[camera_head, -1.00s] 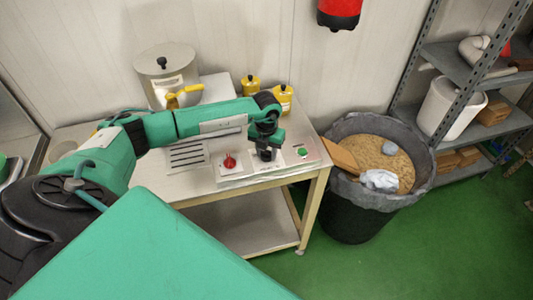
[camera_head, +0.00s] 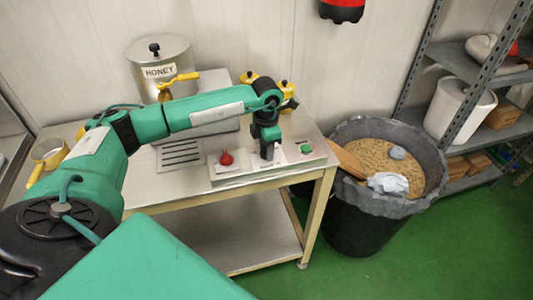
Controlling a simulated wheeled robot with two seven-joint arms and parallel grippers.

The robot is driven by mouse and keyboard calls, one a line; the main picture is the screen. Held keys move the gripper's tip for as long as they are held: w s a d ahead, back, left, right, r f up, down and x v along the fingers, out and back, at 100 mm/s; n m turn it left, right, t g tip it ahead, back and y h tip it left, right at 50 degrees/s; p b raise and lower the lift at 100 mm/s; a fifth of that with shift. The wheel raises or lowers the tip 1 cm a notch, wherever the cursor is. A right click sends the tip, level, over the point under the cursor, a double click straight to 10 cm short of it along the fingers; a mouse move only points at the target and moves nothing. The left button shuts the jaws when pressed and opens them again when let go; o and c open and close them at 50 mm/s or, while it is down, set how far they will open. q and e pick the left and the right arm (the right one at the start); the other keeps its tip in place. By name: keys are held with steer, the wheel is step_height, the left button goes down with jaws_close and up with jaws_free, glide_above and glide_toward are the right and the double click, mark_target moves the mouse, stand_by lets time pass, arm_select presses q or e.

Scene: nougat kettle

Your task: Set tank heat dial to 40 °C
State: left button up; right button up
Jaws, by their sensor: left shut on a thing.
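The honey tank (camera_head: 160,58) is a steel drum with a black lid knob, a HONEY label and a yellow tap, at the back left of the steel table. A control panel (camera_head: 243,170) at the table's front right carries a red knob (camera_head: 226,158) and a green button (camera_head: 305,149). My left gripper (camera_head: 267,153) points down at the panel between them, shut on the tank heat dial. The gripper hides the dial, so its setting cannot be read. My right gripper is not in view.
Yellow-capped jars (camera_head: 288,94) stand behind my left arm. A lined black bin (camera_head: 365,215) with grainy contents and a wooden paddle (camera_head: 347,160) stands right of the table. A yellow-handled pot (camera_head: 48,154) sits at the left. Grey shelves (camera_head: 480,50) stand at the right.

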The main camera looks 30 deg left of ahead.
arm_select(q)
steer(key=shift+m+b, duration=0.45)
steer(key=shift+m, duration=0.15)
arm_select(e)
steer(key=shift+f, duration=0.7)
arm_select(q)
steer(key=shift+r, duration=0.1)
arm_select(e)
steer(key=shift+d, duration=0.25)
arm_select(q)
steer(key=o, duration=1)
step_height(320, 180, up, 14)
steer(key=b, duration=0.3)
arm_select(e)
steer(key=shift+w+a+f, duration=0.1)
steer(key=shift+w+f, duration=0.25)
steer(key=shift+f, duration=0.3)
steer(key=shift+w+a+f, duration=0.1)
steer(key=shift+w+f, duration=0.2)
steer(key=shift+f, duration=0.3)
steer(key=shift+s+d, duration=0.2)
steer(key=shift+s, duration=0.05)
